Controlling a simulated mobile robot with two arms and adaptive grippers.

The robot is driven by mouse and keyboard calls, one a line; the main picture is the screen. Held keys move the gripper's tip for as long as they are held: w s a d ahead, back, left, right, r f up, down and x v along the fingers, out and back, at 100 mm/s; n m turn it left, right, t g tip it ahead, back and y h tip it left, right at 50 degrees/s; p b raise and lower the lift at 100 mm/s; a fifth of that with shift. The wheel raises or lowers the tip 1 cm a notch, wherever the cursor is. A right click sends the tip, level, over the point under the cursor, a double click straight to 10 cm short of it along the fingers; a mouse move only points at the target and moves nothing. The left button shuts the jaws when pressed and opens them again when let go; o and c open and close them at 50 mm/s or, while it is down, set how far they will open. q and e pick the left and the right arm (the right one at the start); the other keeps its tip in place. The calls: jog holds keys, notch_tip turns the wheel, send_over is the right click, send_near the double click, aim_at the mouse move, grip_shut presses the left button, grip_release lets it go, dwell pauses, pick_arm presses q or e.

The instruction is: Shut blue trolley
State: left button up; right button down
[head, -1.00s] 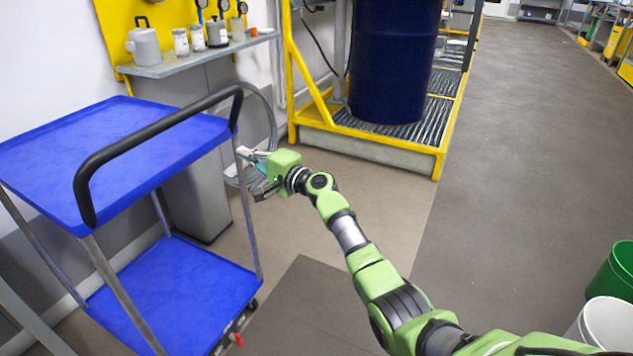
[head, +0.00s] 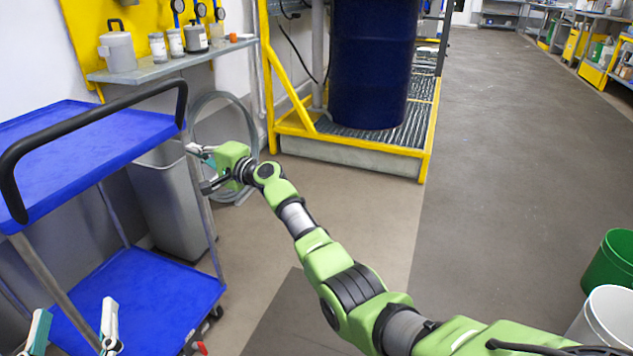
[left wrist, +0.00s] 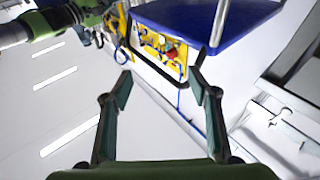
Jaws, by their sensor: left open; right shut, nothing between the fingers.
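The blue trolley (head: 105,142) stands at the left in the head view, with an upper tray, a lower tray and grey posts. Its black handle (head: 95,122) stands up along the near right side of the upper tray. My right gripper (head: 201,167) is shut and empty, at the trolley's right post; I cannot tell if it touches. My left gripper (head: 76,312) is open in front of the lower tray at the bottom left. The left wrist view shows its spread fingers (left wrist: 160,83), with the blue tray (left wrist: 245,25) and black handle beyond them.
A blue drum (head: 371,65) stands on a yellow-framed grated platform (head: 352,152). A grey bin (head: 170,210) is behind the trolley, under a shelf (head: 165,70) with jars. Green (head: 612,262) and white (head: 608,318) buckets are at the right. The middle floor is clear.

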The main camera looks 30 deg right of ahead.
pick_arm(q)
jog(key=r, duration=0.1)
jog(key=r+t, duration=0.1)
jog(key=r+h, duration=0.1)
jog(key=shift+s+a+r+t, duration=0.1)
jog(key=shift+s+t, duration=0.15)
jog(key=shift+t, duration=0.05)
pick_arm(e)
jog(key=shift+w+a+r, duration=0.3)
jog(key=shift+w+a, duration=0.05)
jog(key=shift+w, duration=0.05)
